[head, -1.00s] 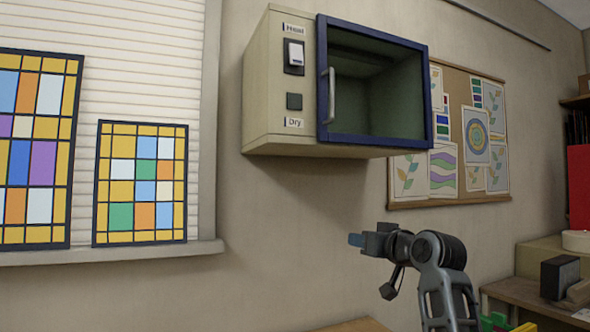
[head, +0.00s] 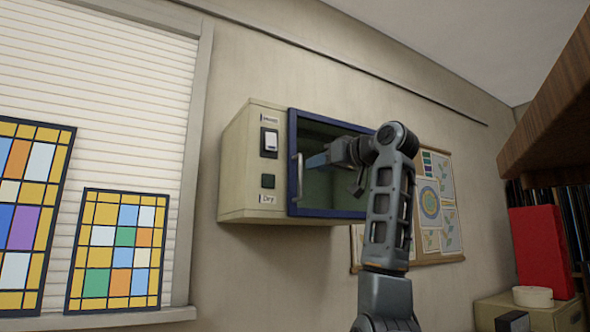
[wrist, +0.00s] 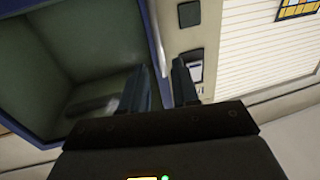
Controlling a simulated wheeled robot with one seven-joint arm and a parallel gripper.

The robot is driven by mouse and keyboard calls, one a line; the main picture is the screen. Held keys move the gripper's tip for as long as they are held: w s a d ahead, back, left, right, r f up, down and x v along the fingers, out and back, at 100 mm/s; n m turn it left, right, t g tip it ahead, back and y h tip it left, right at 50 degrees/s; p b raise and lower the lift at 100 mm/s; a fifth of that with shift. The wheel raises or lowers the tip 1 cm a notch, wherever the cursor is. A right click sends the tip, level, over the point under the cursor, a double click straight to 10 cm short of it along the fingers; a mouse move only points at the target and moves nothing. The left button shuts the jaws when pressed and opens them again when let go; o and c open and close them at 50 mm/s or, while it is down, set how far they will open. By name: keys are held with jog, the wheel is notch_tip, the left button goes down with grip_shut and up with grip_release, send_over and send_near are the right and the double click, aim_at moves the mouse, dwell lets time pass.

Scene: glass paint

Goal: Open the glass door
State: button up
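The glass door (head: 292,150) has a blue frame and sits shut on the front of a beige wall cabinet (head: 240,165). Its pale vertical handle (head: 299,178) is on the door's left side; in the wrist view the handle (wrist: 157,45) runs down toward the space between the two fingers. My gripper (head: 316,160) is raised in front of the door, just right of the handle. In the wrist view my gripper (wrist: 161,85) is open, with a finger on either side of the handle's line. Whether a finger touches the handle cannot be told.
A white switch (head: 270,141) and a dark square button (head: 268,181) sit left of the door. Stained-glass panels (head: 118,250) stand at the window on the left. A pinboard (head: 440,258) hangs behind my arm. A wooden shelf (head: 550,110) juts in at upper right.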

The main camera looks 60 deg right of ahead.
jog(key=p, duration=0.2)
send_over(301, 193)
jog(key=shift+w+d, duration=0.2)
jog(key=shift+d, duration=0.05)
jog(key=shift+c, duration=0.2)
grip_shut()
